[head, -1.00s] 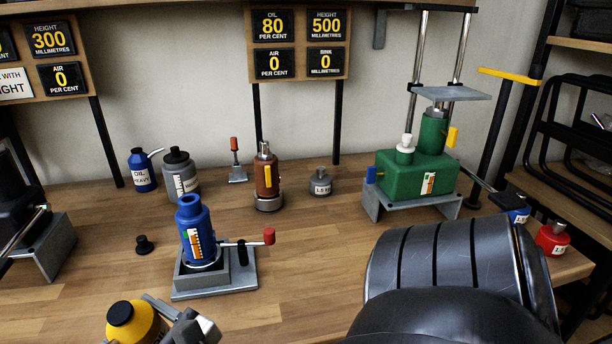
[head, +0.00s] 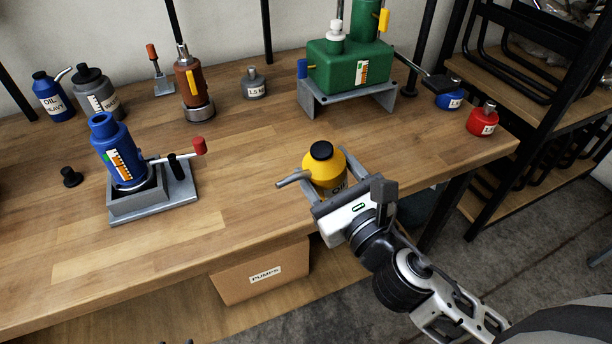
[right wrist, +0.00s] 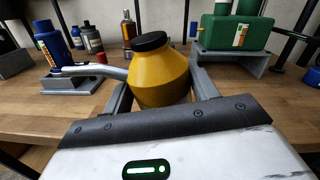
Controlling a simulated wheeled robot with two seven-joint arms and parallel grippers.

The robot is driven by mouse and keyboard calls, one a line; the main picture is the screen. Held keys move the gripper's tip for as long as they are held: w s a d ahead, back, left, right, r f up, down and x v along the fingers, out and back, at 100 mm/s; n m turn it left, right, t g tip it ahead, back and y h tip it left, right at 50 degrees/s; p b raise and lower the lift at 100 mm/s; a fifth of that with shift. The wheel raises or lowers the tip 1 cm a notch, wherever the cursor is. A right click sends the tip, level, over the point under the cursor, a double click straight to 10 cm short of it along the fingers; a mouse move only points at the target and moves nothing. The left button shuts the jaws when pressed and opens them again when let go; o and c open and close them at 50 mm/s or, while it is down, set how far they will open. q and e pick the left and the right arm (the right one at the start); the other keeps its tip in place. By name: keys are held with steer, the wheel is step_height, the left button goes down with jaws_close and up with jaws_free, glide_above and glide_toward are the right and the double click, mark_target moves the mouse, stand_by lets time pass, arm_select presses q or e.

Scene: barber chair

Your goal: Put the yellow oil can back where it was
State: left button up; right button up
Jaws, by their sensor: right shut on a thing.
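The yellow oil can (head: 326,168) has a black cap and a grey spout pointing left in the head view. It is upright at the front right part of the workbench (head: 250,200). My right gripper (head: 335,175) is shut on the can, with one finger on each side of its body. The can also fills the middle of the right wrist view (right wrist: 160,78), between the two grey fingers. Whether the can's base touches the bench is hidden. My left gripper is not in view.
A blue pump (head: 115,150) on a grey base stands left, its red-tipped lever toward the can. A green pump unit (head: 345,68) stands behind. A blue oil can (head: 52,97), a brown cylinder (head: 190,85) and a red weight (head: 482,120) are farther off. Bench between is clear.

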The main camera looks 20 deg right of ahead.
mark_target(282, 182)
steer(key=a+r+n+g+y, duration=0.2)
steer(key=r+y, duration=0.1)
steer(key=y, duration=0.1)
steer(key=s+a+r+n+g+y+p, duration=0.1)
steer(key=a+r+n+g+y, duration=0.2)
steer(key=y, duration=0.1)
steer(key=s+a+r+n+g+y, duration=0.1)
steer(key=a+r+n+g+y, duration=0.1)
steer(key=y, duration=0.2)
steer(key=shift+a+r, duration=0.35)
steer(key=shift+r, duration=0.05)
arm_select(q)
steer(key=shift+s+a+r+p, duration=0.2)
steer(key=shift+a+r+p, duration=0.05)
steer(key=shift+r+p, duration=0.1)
arm_select(e)
steer(key=shift+s+d+r+n+g+y, duration=0.1)
steer(key=shift+s+d+n+g+y, duration=0.1)
steer(key=shift+s+n+g+y, duration=0.45)
steer(key=shift+w, duration=0.3)
